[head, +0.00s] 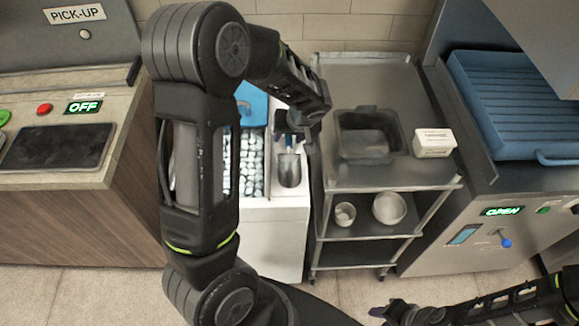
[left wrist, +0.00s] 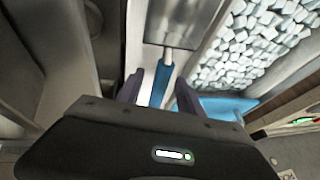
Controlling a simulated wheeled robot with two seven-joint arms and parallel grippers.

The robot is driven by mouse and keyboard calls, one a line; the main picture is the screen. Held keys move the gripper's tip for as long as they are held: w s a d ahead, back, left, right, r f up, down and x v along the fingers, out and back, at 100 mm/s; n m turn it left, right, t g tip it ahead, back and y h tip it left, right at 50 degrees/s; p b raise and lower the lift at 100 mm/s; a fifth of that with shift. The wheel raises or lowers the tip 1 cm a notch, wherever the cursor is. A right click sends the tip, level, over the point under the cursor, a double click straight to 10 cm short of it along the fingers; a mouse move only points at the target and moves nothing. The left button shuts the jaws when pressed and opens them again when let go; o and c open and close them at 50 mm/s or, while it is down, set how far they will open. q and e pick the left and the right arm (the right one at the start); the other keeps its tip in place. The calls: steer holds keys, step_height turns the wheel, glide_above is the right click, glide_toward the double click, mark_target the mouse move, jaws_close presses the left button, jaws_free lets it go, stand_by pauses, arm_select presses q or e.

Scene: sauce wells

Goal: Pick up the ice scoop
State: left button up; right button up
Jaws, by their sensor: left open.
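The ice scoop (head: 289,170) has a metal bowl and a blue handle. It lies on the ledge of the white ice bin, right of the ice. In the left wrist view the metal bowl is at the top and its blue handle (left wrist: 161,84) points toward my gripper. My left gripper (head: 288,135) is over the handle end. In the left wrist view the left gripper (left wrist: 160,92) is open, with the handle between its two dark fingers. I cannot tell whether they touch it. My right gripper (head: 395,313) is low at the bottom edge, away from the scoop.
The white ice bin (head: 272,240) holds ice cubes (head: 249,155) under a raised blue lid (head: 252,104). Right of it a metal cart (head: 405,180) carries a dark pan (head: 368,135) and a white box (head: 433,142), with two bowls below. A wooden counter (head: 75,225) stands left.

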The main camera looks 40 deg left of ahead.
arm_select(q)
steer(key=shift+c, duration=0.4)
jaws_close()
stand_by(0.5)
